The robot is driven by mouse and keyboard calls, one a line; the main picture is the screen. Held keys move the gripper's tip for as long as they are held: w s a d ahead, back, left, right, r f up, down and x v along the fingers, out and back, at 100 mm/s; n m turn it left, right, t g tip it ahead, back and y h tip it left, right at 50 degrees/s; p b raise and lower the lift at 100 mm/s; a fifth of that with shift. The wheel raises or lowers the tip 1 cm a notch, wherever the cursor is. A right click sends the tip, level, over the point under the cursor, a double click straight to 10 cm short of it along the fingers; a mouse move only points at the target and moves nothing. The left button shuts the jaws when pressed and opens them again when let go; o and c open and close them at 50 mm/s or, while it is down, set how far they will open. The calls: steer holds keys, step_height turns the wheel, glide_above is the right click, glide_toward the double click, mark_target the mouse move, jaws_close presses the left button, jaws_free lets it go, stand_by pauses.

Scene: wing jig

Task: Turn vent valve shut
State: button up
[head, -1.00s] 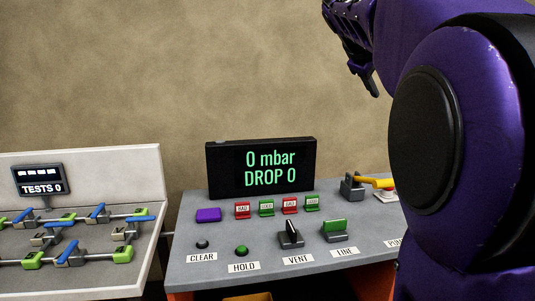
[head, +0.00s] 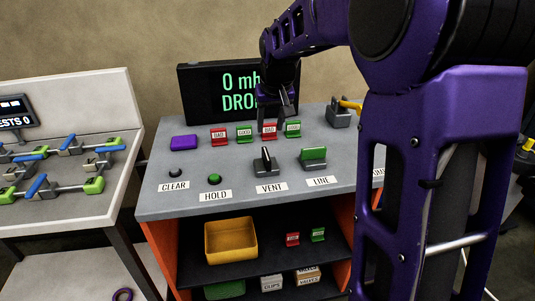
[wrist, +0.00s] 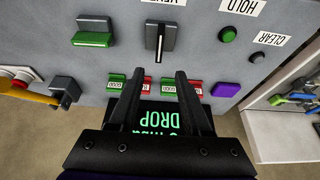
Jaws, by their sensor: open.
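The vent valve is a dark lever handle (head: 265,160) on a grey base, behind the VENT label (head: 271,188) on the grey console. In the wrist view the same valve (wrist: 160,38) lies just beyond my fingertips, its handle roughly in line with the gap between them. My gripper (head: 276,117) is open and empty, above the row of red and green tags at the back of the console, short of the valve. In the wrist view my gripper's two fingers (wrist: 158,76) are spread apart and touch nothing that I can see.
The green LINE valve (head: 313,157) stands right of the vent valve. The HOLD button (head: 214,179) and CLEAR button (head: 175,173) are to its left. The display (head: 210,95) stands behind, partly hidden by my arm. A yellow bin (head: 231,240) sits on the shelf below.

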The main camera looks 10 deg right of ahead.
mark_target(266, 154)
steer(key=b+x, duration=0.1)
steer(key=x, duration=1.4)
steer(key=shift+w+f, duration=0.15)
jaws_close()
